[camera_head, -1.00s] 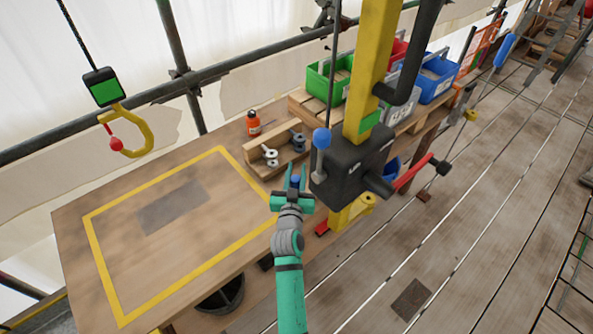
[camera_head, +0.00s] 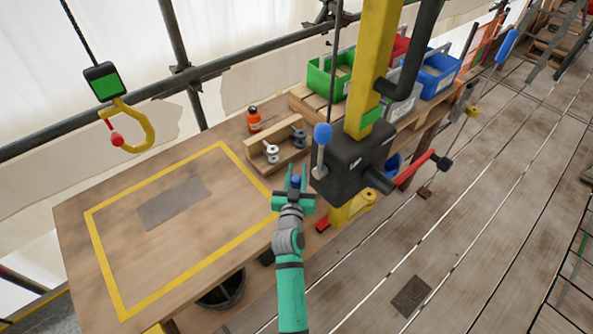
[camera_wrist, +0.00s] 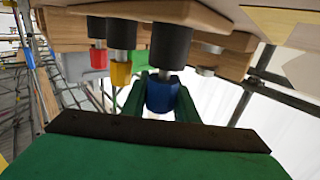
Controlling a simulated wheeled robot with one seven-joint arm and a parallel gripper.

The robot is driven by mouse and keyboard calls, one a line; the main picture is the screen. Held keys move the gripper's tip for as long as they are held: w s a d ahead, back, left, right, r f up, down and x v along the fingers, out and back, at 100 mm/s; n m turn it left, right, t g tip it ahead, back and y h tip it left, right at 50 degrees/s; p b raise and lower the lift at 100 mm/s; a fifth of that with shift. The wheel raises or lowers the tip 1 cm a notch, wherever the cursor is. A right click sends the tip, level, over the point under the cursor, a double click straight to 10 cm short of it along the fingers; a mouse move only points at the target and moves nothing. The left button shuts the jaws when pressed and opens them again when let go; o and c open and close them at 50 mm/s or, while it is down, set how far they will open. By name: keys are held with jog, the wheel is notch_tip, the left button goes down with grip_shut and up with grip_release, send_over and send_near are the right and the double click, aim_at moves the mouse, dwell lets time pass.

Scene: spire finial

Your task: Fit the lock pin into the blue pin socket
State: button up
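My gripper (camera_head: 295,178) is teal-green, above the right edge of the workbench and left of a dark grey box (camera_head: 352,168) on a yellow post. Its fingers are on both sides of a blue-ended piece, apparently the lock pin (camera_head: 295,181). In the wrist view, this blue end (camera_wrist: 162,95) sits between the fingertips, with a metal shaft and black cylinder above it in the picture. Similar pieces with red (camera_wrist: 97,58) and yellow (camera_wrist: 120,72) ends are to its left. I cannot identify the blue pin socket with certainty.
A wooden rack (camera_head: 257,160) with metal spools stands on the bench by an orange bottle (camera_head: 254,118). Coloured bins stand behind the post. A blue-knobbed lever (camera_head: 322,134) and red handle (camera_head: 415,170) flank the box.

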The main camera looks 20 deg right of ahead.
aim_at(296, 184)
jog(key=o, duration=0.4)
jog(key=shift+w, duration=0.1)
jog(key=shift+d, duration=0.1)
jog(key=v, duration=1.1)
